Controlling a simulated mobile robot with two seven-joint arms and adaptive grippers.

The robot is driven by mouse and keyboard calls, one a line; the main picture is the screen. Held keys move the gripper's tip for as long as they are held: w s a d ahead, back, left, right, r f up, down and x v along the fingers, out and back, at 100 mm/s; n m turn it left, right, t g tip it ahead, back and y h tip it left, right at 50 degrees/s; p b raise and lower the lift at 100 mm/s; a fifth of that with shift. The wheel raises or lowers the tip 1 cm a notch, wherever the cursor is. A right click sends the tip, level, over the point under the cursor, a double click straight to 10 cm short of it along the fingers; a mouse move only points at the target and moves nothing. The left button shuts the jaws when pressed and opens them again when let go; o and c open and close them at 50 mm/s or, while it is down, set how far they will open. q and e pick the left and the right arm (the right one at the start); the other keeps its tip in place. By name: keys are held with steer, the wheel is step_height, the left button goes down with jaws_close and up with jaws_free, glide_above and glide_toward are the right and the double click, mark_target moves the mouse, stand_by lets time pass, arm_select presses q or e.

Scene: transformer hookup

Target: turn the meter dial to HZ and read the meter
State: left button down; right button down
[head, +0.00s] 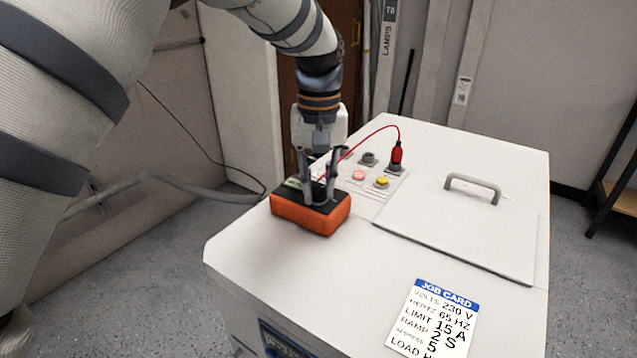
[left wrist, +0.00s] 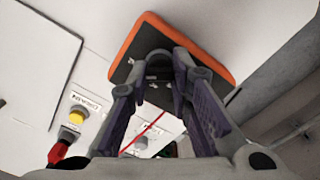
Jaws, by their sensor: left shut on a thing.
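The orange and black meter (head: 311,221) lies on the white cabinet top near its left edge. My left gripper (head: 318,190) points down over the meter, with its fingers shut on the round black dial. In the left wrist view the meter (left wrist: 205,48) shows its orange rim, and my left gripper's fingers (left wrist: 160,75) close around the dial (left wrist: 157,57). The dial's pointer and markings are hidden by the fingers or too small to read. The meter's display is mostly hidden, with a pale greenish patch at its far left. My right gripper is not in view.
A red lead runs from near the meter to a red plug (head: 397,153) in a socket on the panel. A lid with a handle (head: 472,186) and a job card (head: 434,318) are to the right.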

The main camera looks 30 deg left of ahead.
arm_select(q)
steer(key=shift+m, duration=0.6)
steer(key=c, duration=1.4)
jaws_free()
steer(key=shift+c, duration=0.2)
step_height(320, 180, up, 12)
